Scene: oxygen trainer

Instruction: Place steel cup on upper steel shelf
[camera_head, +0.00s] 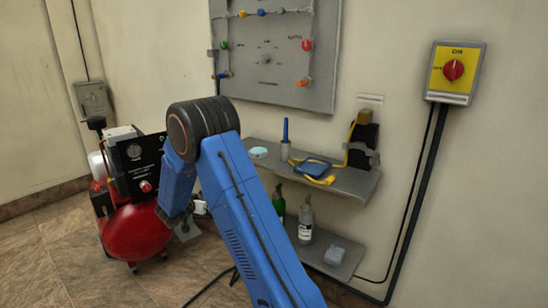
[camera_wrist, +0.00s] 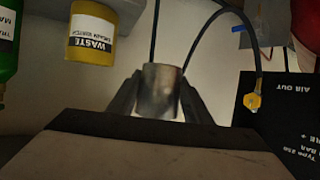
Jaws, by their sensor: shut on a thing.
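The steel cup (camera_wrist: 158,84) is a plain grey metal cylinder. In the wrist view it sits between the two dark fingers of my gripper (camera_wrist: 158,100), which are shut on it. The cup's lower part is hidden by the gripper body. In the head view my gripper hangs low at the end of the blue arm, between the red compressor and the shelves, and I cannot clearly make out the cup there. The upper steel shelf (camera_head: 350,182) is on the wall to the right of my arm, higher than the gripper.
The upper shelf holds a pale blue dish (camera_head: 258,152), a blue pen-like item (camera_head: 285,133), a blue and yellow item (camera_head: 313,168) and a dark block (camera_head: 362,143). Bottles stand on the lower shelf (camera_head: 347,267). A yellow waste container (camera_wrist: 92,35) is near the cup. The red compressor (camera_head: 135,230) stands left.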

